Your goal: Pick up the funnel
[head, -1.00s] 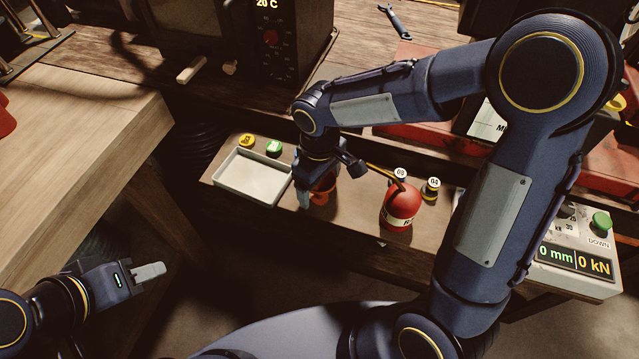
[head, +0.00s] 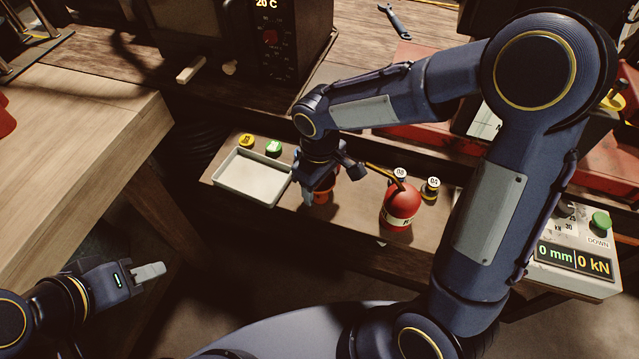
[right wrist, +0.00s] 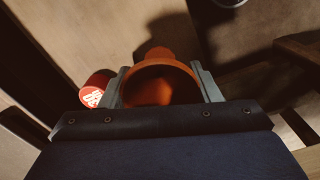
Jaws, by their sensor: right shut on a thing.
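The orange funnel (head: 322,195) stands on the narrow shelf, partly hidden behind my right gripper in the head view. In the right wrist view, the funnel (right wrist: 160,80) shows its round rim between the two fingers. My right gripper (head: 312,196) is shut on the funnel, one finger on each side of the rim; it also shows in the right wrist view (right wrist: 166,88). I cannot tell whether the funnel touches the shelf. My left gripper (head: 150,272) is at the lower left, away from the shelf, with its fingers seen close together; their gap is not clear.
A white tray (head: 226,187) lies left of the funnel, with yellow (head: 246,141) and green (head: 274,147) capped items behind it. A red oil can (head: 399,208) with a thin spout stands close on the right. A press display (head: 575,260) is further right.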

